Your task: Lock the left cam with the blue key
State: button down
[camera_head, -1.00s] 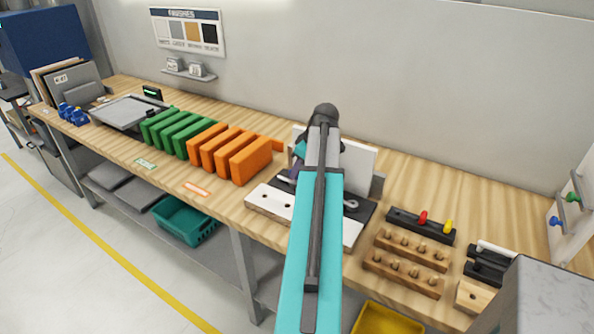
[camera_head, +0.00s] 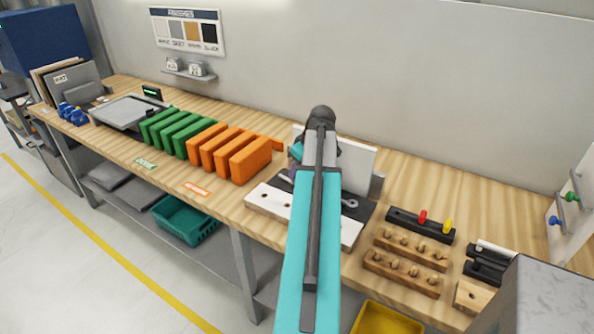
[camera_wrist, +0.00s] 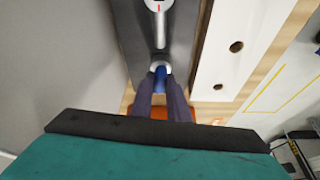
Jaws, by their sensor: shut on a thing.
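In the wrist view my gripper (camera_wrist: 160,88) is shut on the blue key (camera_wrist: 160,76), of which a small blue part shows between the dark fingertips. The key's tip is at a round silver cam (camera_wrist: 160,63) on a dark plate (camera_wrist: 128,30). I cannot tell how far the key sits in it. A silver piece with a red mark (camera_wrist: 158,5) and a shank lies farther along the plate. In the head view my arm hides the gripper and key. The dark plate (camera_head: 362,210) and a silver piece (camera_head: 350,203) show right of my arm.
A white strip with holes (camera_wrist: 232,50) lies beside the dark plate. Orange blocks (camera_head: 250,160) and green blocks (camera_head: 165,130) stand to the left. A black holder with red and yellow keys (camera_head: 405,222) and wooden peg blocks (camera_head: 400,275) are to the right.

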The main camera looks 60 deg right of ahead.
jog(key=shift+w+a+m+h, duration=0.1)
jog(key=shift+m+h, duration=0.15)
jog(key=shift+m, duration=0.45)
jog(key=shift+w+a+m+h, duration=0.1)
jog(key=shift+m+h, duration=0.15)
jog(key=shift+m, duration=0.45)
jog(key=shift+p, duration=0.3)
jog(key=shift+a+m+h, duration=0.1)
jog(key=shift+m+h, duration=0.2)
jog(key=shift+m, duration=0.4)
jog(key=shift+w+m+g+h+p, duration=0.1)
jog(key=shift+m+g+h+p, duration=0.5)
jog(key=shift+m, duration=1.1)
jog(key=shift+a+m, duration=0.1)
jog(key=shift+m, duration=0.2)
jog(key=shift+r, duration=0.1)
jog(key=shift+w+m+g+h+p, duration=0.15)
jog(key=shift+m+g, duration=0.3)
jog(key=shift+m, duration=0.6)
jog(key=shift+w+m+g+h+p, duration=0.1)
jog(key=shift+m+g+h+p, duration=0.25)
jog(key=shift+m, duration=0.7)
